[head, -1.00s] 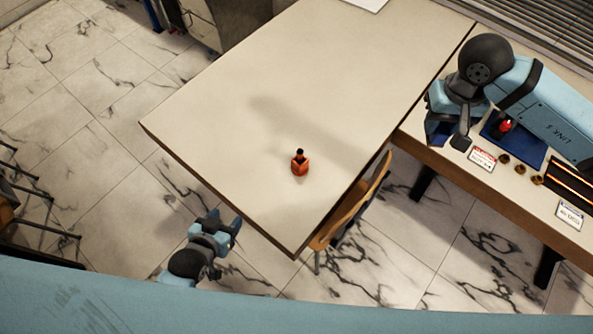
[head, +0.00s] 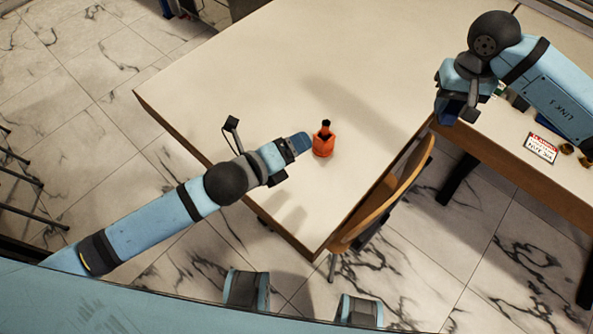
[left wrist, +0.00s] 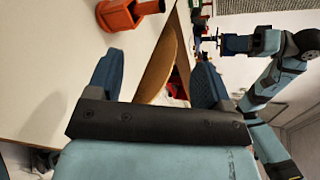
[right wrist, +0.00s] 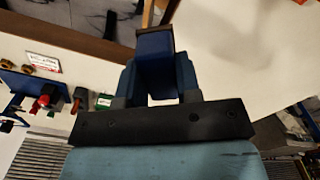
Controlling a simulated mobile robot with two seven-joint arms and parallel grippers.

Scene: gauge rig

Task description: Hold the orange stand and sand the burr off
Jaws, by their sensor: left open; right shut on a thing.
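The stand also shows at the top of the left wrist view (left wrist: 118,17). My left gripper (head: 297,145) is open beside the stand, on its left in the head view; its fingers are apart with nothing between them in the left wrist view (left wrist: 157,75). My right gripper (head: 455,108) is shut on a blue block with a dark edge (right wrist: 155,46), held up near the gap between the tables. The burr is too small to make out.
A wooden chair (head: 385,195) stands against the cream table's right edge. The side table holds a red-and-white sign (head: 541,147), brass rings (head: 567,148) and, in the right wrist view, a red item (right wrist: 43,101) and a green box (right wrist: 104,101). The cream table is otherwise largely clear.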

